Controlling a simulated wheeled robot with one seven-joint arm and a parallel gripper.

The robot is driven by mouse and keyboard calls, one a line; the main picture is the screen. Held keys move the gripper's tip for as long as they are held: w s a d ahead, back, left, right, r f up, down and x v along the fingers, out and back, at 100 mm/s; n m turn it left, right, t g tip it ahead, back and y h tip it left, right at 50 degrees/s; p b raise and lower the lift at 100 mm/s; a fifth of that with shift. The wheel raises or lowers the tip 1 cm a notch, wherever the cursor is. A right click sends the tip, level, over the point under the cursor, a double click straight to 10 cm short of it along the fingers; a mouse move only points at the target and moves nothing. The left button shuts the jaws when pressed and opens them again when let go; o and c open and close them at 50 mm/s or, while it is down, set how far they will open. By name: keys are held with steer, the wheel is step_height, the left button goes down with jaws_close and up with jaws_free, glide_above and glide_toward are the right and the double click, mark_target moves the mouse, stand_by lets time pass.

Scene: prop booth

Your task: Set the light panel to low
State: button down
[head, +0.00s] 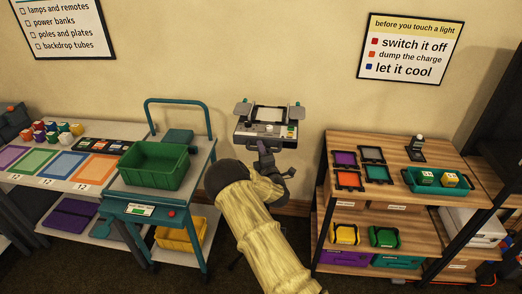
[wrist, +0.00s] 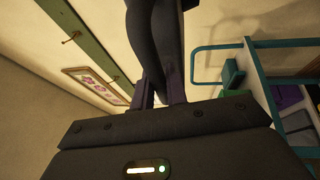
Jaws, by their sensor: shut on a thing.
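The light panel (head: 267,114) stands in the gap between the cart and the wooden shelf in the head view. In the wrist view my gripper's two dark fingers (wrist: 160,92) are closed on a long, dark, curved part (wrist: 154,45), seemingly of the light panel. Which part this is, and the panel's current setting, cannot be read.
A teal cart (head: 157,208) with a green crate (head: 153,166) stands to the left. A wooden shelf (head: 345,145) with small panels and a teal bin (head: 437,184) stands to the right. The wall (head: 240,60) is close behind the panel.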

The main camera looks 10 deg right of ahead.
steer(key=shift+f, duration=0.2)
step_height(320, 180, down, 16)
steer(key=b, duration=1.5)
steer(key=shift+r+b, duration=0.25)
steer(key=shift+b, duration=0.05)
steer(key=shift+s+f, duration=0.1)
steer(key=shift+s, duration=0.05)
steer(key=c, duration=1.5)
jaws_free()
steer(key=shift+o, duration=0.5)
steer(key=shift+r, duration=0.2)
steer(key=shift+s, duration=0.1)
steer(key=b+v, duration=0.2)
steer(key=v, duration=1.5)
steer(key=shift+s+b, duration=0.15)
steer(key=shift+b, duration=0.25)
